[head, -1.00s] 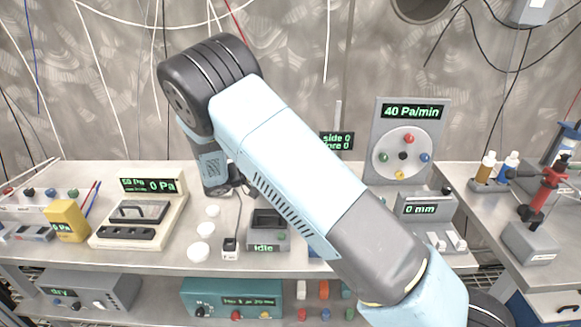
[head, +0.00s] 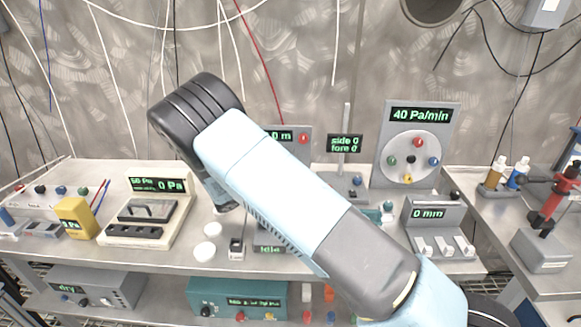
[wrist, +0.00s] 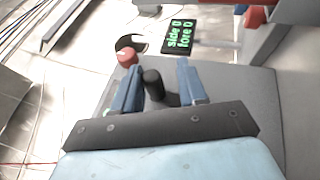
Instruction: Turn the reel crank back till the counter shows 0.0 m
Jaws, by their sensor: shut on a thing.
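The reel's counter panel (head: 291,130) stands at the back of the bench, partly behind my arm. Its green display ends in "0 m"; my arm hides the front of the number. A red button (head: 303,138) is at the panel's right. In the wrist view my gripper (wrist: 158,82) has its two blue fingers either side of a dark upright knob (wrist: 152,84), apparently the crank's handle, and is shut on it. In the head view my arm hides the gripper, the crank and the reel.
A "side 0 fore 0" display (head: 344,144) stands just right of the counter; it also shows in the wrist view (wrist: 180,36). A 40 Pa/min panel (head: 416,145) and a 0 mm box (head: 434,226) are further right. White discs (head: 206,252) lie left of my arm.

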